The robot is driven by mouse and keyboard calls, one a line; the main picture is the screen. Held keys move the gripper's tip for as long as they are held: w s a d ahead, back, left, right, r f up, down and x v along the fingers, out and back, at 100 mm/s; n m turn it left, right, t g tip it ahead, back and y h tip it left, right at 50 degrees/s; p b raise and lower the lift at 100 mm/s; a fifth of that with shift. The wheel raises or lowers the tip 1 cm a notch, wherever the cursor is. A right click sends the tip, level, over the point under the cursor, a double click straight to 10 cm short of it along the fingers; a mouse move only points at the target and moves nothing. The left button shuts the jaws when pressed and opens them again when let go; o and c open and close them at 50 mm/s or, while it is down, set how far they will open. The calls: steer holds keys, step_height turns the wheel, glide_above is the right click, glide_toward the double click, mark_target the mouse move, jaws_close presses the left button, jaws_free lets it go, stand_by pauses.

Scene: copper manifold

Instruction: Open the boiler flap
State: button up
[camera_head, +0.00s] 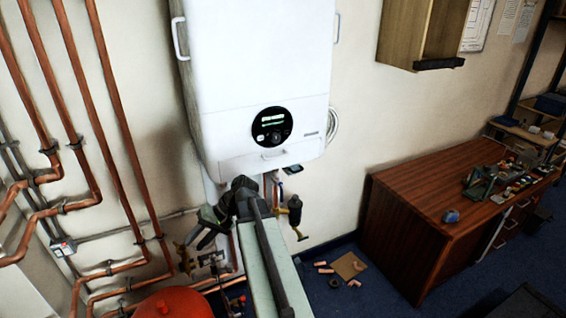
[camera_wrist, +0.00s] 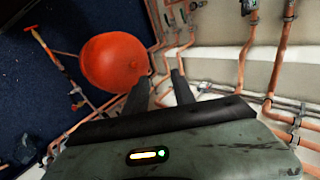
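The white boiler (camera_head: 262,70) hangs on the wall in the head view. Its flap (camera_head: 245,165) is the lower front strip below the round black display, with a small handle (camera_head: 273,155) at its middle. The flap looks closed. My gripper (camera_head: 203,235) is below the boiler's lower left, left of and lower than the flap handle. In the wrist view its two dark fingers (camera_wrist: 158,88) stand apart with nothing held between them. The flap is not in the wrist view.
Copper pipes (camera_head: 75,75) run along the left wall. A red round vessel (camera_head: 175,303) stands below; it also shows in the wrist view (camera_wrist: 112,60). Valves and pipes hang under the boiler. A wooden desk (camera_head: 410,220) with clutter is at right. Blue floor lies between.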

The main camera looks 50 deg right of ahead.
steer(key=s+d+r+m+t+y, duration=0.1)
steer(key=d+r+m+t, duration=0.2)
steer(key=d, duration=0.5)
steer(key=s+d+r+t, duration=0.1)
steer(key=d+r+t, duration=0.25)
steer(key=d, duration=0.45)
steer(key=m+t+h+b, duration=0.1)
steer(key=m+t+b, duration=0.15)
steer(key=t, duration=0.45)
glide_toward(277, 158)
steer(key=p, duration=0.1)
steer(key=shift+m, duration=0.35)
steer(key=p+x, duration=0.1)
steer(key=x, duration=0.7)
steer(key=shift+w+a, duration=0.2)
steer(key=shift+w, duration=0.15)
steer(key=shift+c, duration=0.3)
jaws_close()
